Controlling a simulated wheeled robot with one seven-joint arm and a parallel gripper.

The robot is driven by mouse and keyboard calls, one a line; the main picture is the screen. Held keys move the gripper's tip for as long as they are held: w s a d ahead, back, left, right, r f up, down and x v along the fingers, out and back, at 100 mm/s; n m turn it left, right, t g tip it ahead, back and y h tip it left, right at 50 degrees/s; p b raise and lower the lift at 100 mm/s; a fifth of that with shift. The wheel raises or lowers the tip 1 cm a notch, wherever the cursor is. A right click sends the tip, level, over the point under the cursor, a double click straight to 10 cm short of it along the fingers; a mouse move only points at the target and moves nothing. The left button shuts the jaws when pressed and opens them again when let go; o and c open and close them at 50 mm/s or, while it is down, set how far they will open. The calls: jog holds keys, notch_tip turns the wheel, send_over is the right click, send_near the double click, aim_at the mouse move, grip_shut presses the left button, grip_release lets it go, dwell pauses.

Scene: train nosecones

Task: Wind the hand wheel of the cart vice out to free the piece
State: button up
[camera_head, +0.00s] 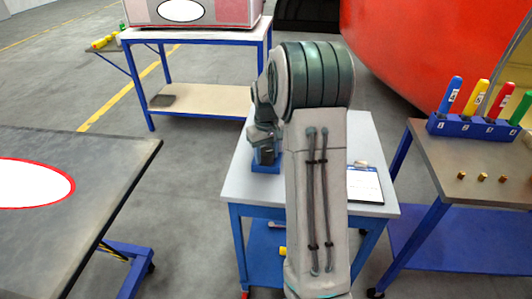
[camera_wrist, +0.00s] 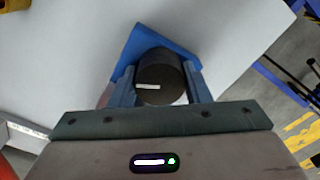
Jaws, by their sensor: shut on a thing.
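The cart vice (camera_head: 268,168) is blue and stands on the pale top of a blue-legged cart (camera_head: 245,190). In the wrist view, the blue vice body (camera_wrist: 150,40) shows behind a dark round hand wheel (camera_wrist: 160,82) with a white mark on its face. My gripper (camera_wrist: 162,76) is shut on the hand wheel, one finger on each side of it. In the head view my gripper (camera_head: 264,148) is over the vice, and my own arm covers much of the cart. I cannot make out the piece in the vice.
A clipboard (camera_head: 364,184) lies on the cart's right side. At right, a bench (camera_head: 455,175) holds a rack of coloured handles (camera_head: 480,126) and small brass parts. A dark table (camera_head: 100,165) stands at left, and a blue-framed bench (camera_head: 200,103) behind. Floor lies between them.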

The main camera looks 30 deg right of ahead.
jog(key=n, duration=0.5)
jog(key=shift+w+r+n, duration=0.2)
jog(key=shift+r+n, duration=0.1)
jog(key=n+p, duration=0.1)
jog(key=n, duration=0.3)
jog(key=shift+n, duration=0.3)
jog(key=o, duration=1)
jog(key=shift+a, duration=0.15)
jog(key=shift+f, duration=0.1)
jog(key=shift+s+f, duration=0.1)
jog(key=shift+f, duration=0.05)
